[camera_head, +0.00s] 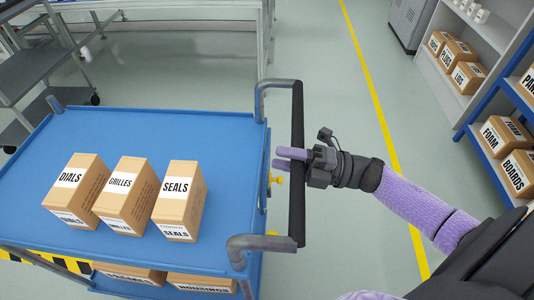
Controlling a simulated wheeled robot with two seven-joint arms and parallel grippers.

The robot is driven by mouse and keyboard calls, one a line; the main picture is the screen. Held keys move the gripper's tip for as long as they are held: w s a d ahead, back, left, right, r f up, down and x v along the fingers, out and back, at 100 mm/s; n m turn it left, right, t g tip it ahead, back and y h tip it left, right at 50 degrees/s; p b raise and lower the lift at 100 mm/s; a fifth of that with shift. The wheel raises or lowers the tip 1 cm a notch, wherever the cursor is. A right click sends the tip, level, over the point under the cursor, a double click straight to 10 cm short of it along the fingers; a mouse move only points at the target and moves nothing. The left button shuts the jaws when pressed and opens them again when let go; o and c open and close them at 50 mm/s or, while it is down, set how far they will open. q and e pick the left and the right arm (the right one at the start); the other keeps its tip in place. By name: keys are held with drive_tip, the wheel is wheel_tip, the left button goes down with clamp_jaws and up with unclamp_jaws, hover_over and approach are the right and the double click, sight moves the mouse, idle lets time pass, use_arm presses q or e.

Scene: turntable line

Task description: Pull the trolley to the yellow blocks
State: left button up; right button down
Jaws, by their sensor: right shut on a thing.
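The blue trolley (230,135) stands in front of me at the left, with a dark upright-looking push bar (297,205) on grey brackets along its right side. My right gripper (292,158) reaches in from the right and is shut on this bar, near its middle. Cartons marked DIALS (75,192), GRILLES (127,196) and SEALS (179,200) stand on the top deck. I cannot make out any yellow blocks on the floor. My left gripper is not in view.
More cartons (200,283) sit on the trolley's lower deck. A yellow line (372,92) runs along the grey floor right of the trolley. Shelves with cartons (502,150) stand at the right. A grey cart (40,72) stands at the far left. Floor beyond the bar is clear.

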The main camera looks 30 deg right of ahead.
drive_tip(key=shift+v, duration=0.95)
drive_tip(key=shift+r, duration=0.1)
drive_tip(key=shift+c, duration=1.8)
unclamp_jaws()
drive_tip(key=shift+s+d, duration=0.15)
drive_tip(key=v, duration=1)
drive_tip(key=shift+b, duration=0.35)
